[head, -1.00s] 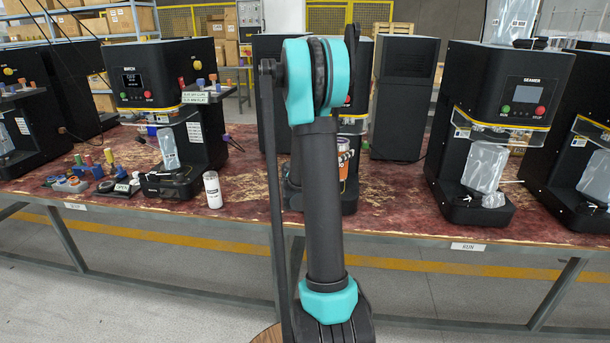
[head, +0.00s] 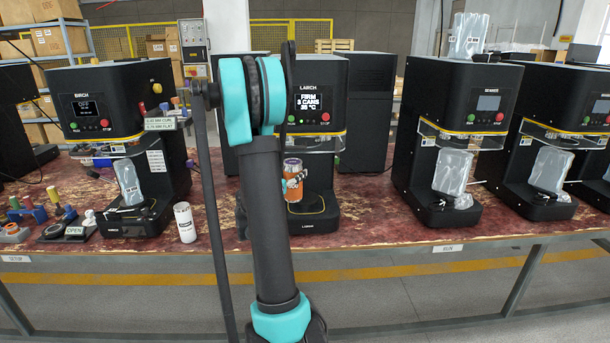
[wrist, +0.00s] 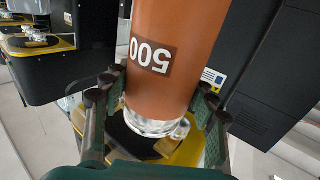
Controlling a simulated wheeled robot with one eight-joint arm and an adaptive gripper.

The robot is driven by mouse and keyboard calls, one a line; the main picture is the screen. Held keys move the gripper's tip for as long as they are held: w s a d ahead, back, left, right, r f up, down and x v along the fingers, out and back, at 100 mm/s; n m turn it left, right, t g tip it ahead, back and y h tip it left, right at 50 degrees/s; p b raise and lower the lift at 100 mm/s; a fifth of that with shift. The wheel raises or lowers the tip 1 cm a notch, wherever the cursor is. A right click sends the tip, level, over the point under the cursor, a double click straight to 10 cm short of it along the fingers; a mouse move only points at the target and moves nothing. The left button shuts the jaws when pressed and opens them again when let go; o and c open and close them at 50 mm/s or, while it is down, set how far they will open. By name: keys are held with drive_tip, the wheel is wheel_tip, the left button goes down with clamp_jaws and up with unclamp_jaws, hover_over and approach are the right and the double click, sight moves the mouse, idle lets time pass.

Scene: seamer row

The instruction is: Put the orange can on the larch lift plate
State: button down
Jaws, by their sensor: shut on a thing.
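The orange can (head: 291,190) is upright in the head view, in front of the open bay of the machine marked LARCH. My gripper (head: 295,181) is shut on its side. In the wrist view, the orange can (wrist: 168,85) fills the middle, its 500 label upside down, with a finger on each side of its silver end. The larch lift plate (head: 312,206) is the dark, yellow-edged base under the can. I cannot tell whether the can touches it. My arm hides the machine's left part.
The BIRCH machine (head: 115,110) stands left, with a white can (head: 185,222) on the red-brown bench (head: 365,215). A SEAMER machine (head: 460,110) with a clear plastic guard stands right. Bare bench lies between LARCH and SEAMER.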

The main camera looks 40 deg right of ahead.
drive_tip(key=w+d+f, duration=0.3)
drive_tip(key=d, duration=0.5)
drive_tip(key=shift+w+d+f, duration=0.25)
drive_tip(key=shift+w, duration=0.15)
drive_tip(key=shift+f, duration=0.15)
drive_tip(key=shift+c, duration=2.4)
unclamp_jaws()
